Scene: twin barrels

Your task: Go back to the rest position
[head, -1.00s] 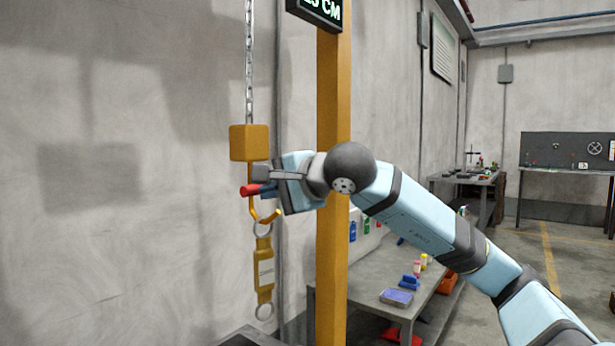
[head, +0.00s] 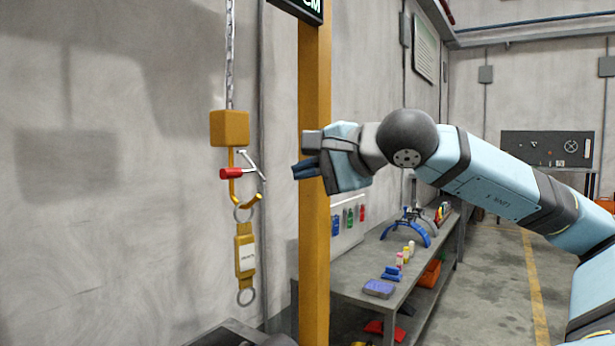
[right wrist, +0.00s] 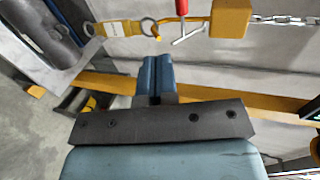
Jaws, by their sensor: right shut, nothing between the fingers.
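My right gripper (head: 306,170) is shut and empty in the head view, in front of the yellow post (head: 314,240). It is to the right of the hanging hook (head: 233,182) and apart from it. A red-handled pin (head: 231,173) sits at the hook, with a metal T-shaped end. A yellow strap link (head: 245,255) with a ring at each end hangs from the hook. In the right wrist view, my blue fingers (right wrist: 154,78) are together, and the red handle (right wrist: 181,7) and strap link (right wrist: 123,29) lie beyond them. My left gripper is not in view.
A yellow block (head: 229,128) hangs on a chain (head: 230,60) above the hook. A grey workbench (head: 350,280) with bottles, a blue tray (head: 378,288) and a blue arched object (head: 407,226) stands behind the post. Open floor (head: 490,290) lies to the right.

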